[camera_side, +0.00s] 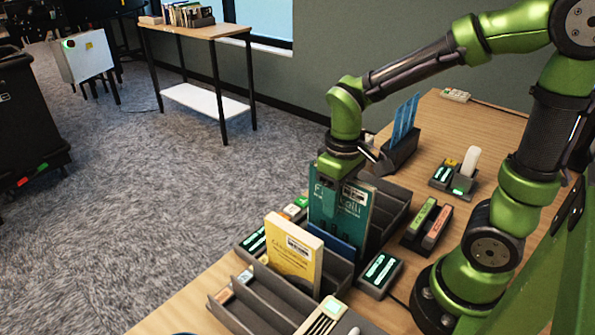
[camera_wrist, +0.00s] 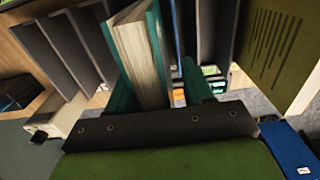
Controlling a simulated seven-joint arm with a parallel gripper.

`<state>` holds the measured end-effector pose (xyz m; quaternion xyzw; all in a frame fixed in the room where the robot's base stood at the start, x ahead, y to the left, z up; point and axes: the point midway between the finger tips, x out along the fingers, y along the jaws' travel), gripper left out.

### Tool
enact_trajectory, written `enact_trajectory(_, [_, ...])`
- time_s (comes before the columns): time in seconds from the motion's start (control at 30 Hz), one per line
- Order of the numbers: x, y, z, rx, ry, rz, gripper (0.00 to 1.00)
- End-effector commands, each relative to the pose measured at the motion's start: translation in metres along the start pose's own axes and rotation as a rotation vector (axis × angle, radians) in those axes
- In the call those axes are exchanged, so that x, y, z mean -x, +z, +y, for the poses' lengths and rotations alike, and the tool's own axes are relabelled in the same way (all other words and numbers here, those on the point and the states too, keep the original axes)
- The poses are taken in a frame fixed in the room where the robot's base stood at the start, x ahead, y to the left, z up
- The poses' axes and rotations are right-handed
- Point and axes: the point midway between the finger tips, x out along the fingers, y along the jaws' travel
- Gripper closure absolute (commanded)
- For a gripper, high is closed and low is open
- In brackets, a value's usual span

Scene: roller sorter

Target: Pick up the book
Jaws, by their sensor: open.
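A teal book (camera_side: 338,212) stands upright in a dark slotted rack (camera_side: 392,188) on the wooden table, with a pale label near its top. My gripper (camera_side: 345,165) points down at the book's top edge in the side view. In the wrist view the teal book (camera_wrist: 143,55) shows its cream page edges between the two fingers of my gripper (camera_wrist: 160,90). The fingers are open, one on either side of it; I cannot tell whether either touches it. A yellow book (camera_side: 293,254) stands in the rack nearer the camera.
A blue item (camera_side: 335,243) sits low in the rack between the teal and yellow books. Small dark boxes with lit displays (camera_side: 380,272) flank the rack. A dark holder with blue sheets (camera_side: 402,135) stands behind. Rack dividers (camera_wrist: 55,55) rise close beside my gripper in the wrist view.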

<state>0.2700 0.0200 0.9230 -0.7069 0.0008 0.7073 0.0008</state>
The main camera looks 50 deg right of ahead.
Motion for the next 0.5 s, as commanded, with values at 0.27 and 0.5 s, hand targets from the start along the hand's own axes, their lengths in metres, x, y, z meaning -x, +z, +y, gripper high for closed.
enact_trajectory(0.27, [0.0006, -0.0002, 0.0, 0.001, 0.0, 0.001, 0.89])
enact_trajectory(0.5, [0.0008, -0.0003, 0.0, 0.001, 0.0, 0.001, 1.0])
